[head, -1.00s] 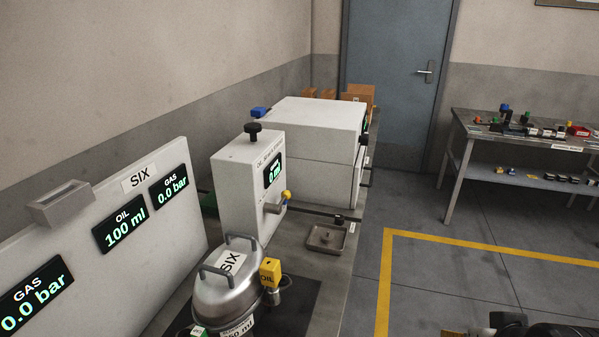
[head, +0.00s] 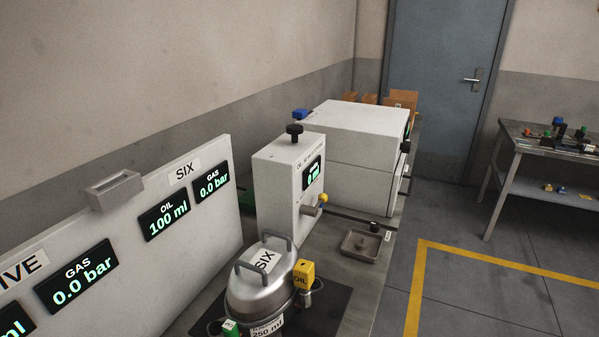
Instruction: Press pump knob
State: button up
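A black pump knob (head: 294,131) stands on top of a white box-shaped oil pump unit (head: 276,195) near the middle of the head view. The unit has a small dark display (head: 312,173) with green digits, and a spout with a yellow-tipped handle (head: 322,199) on its right side. My gripper is not in view, so its distance from the knob cannot be told.
A silver compressor (head: 262,282) labelled SIX stands in front of the pump unit. A white panel with displays (head: 130,225) is at the left. A metal tray (head: 360,245) lies right of the pump. A larger white cabinet (head: 358,150) stands behind.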

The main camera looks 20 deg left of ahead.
aim_at(295, 130)
jog(key=u, duration=1.5)
